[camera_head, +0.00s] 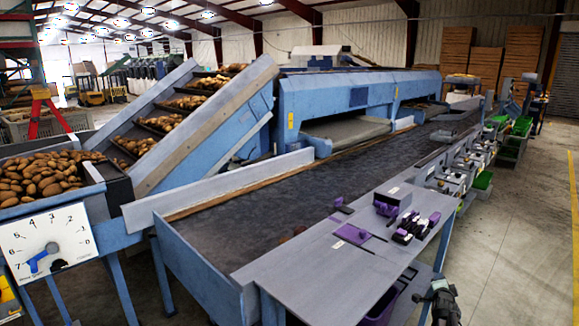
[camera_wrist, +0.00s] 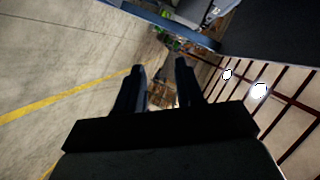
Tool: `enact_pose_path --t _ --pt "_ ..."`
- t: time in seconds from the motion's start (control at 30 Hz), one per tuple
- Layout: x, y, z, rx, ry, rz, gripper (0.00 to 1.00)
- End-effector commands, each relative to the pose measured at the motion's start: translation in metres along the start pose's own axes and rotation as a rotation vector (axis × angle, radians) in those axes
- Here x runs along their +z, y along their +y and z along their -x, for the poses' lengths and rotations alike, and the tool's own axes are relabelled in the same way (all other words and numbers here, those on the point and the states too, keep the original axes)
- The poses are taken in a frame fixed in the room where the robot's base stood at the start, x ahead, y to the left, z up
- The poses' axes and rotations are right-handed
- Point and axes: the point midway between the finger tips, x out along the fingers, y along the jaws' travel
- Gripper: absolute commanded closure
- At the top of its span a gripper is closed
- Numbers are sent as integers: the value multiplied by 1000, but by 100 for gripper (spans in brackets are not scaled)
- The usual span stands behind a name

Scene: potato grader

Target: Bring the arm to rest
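My gripper (camera_wrist: 159,68) shows in the wrist view with its two dark fingers apart. Nothing is between them but distant background. The floor fills the left of that view and the roof shows at lower right, so the wrist is tilted. In the head view, a dark part of my arm (camera_head: 442,303) shows at the lower right, beside the grey side table (camera_head: 330,277) and clear of its top. My fingertips cannot be made out there.
On the side table are a purple pad (camera_head: 352,234), a grey and purple box (camera_head: 392,200) and several dark and purple items (camera_head: 416,227). The dark conveyor belt (camera_head: 260,217) runs behind it. A dial panel (camera_head: 45,250) stands at left. The concrete floor (camera_head: 520,240) at right is open.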

Motion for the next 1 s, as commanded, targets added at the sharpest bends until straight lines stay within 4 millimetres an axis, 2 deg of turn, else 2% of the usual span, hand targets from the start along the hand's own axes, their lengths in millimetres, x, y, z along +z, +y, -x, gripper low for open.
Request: enact_pose_path --t 0.03,0.2,0.37,0.57,0.77,0.97,1.0 --pt "21 23 12 41 -35 10 63" --pt "82 91 43 172 -147 41 63" --pt "134 152 83 293 -254 75 63" --pt "195 223 145 446 -401 132 63" --pt "256 286 225 601 -601 257 63" --pt "310 336 322 732 -893 498 63" --pt "319 345 344 753 -964 559 63"
